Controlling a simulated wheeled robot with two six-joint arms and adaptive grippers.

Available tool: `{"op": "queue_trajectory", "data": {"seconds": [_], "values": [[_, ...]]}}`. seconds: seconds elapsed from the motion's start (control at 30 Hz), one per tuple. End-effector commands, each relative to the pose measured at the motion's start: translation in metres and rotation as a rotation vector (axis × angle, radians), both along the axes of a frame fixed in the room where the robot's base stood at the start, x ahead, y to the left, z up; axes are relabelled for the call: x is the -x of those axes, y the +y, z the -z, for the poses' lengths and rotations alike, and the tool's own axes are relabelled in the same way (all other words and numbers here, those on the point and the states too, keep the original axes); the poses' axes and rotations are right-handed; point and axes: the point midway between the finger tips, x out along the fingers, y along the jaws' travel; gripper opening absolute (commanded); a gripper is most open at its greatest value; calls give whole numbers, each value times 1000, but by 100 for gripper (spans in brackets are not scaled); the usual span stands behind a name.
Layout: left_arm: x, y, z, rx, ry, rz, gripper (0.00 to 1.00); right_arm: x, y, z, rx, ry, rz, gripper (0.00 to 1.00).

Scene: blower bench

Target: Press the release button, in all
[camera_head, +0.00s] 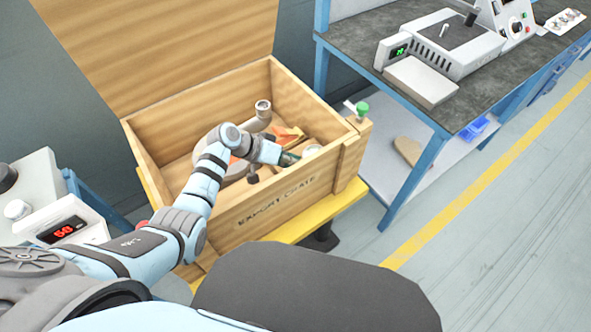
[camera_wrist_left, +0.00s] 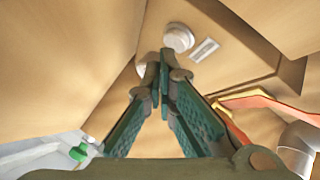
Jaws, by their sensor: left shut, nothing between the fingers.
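A white round button (camera_wrist_left: 178,38) sits on a wooden face beside a small pale label plate (camera_wrist_left: 205,50) in the left wrist view. My left gripper (camera_wrist_left: 165,66) is shut and empty, with its tips just short of the button in that view; I cannot tell whether they touch it. In the head view, my left gripper (camera_head: 292,158) reaches into the open wooden crate (camera_head: 290,208) near its right end, beside a pale round part (camera_head: 312,150). Another whitish part is mostly hidden behind the fingers in the wrist view. My right gripper is not in view.
A grey blower-like part (camera_head: 263,112) and orange pieces (camera_head: 288,134) lie in the crate. A green knob (camera_head: 362,108) stands at its right corner. The crate's raised lid (camera_head: 160,45) is behind. A blue-legged bench (camera_head: 440,75) with instruments stands at right.

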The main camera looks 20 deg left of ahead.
Motion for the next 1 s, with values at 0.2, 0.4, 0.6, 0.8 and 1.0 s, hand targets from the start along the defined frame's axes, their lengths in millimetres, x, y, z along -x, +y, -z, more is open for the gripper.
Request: {"op": "queue_trajectory", "data": {"seconds": [0.2,0.4,0.6,0.8,1.0], "values": [[0,0,-7,0,-1,-1,0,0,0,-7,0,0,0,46],[0,0,-7,0,-1,-1,0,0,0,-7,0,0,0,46],[0,0,-22,0,-1,-1,0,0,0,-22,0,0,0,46],[0,0,-44,0,-1,0,0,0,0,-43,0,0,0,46],[0,0,-59,0,-1,-1,0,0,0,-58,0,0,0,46]]}}
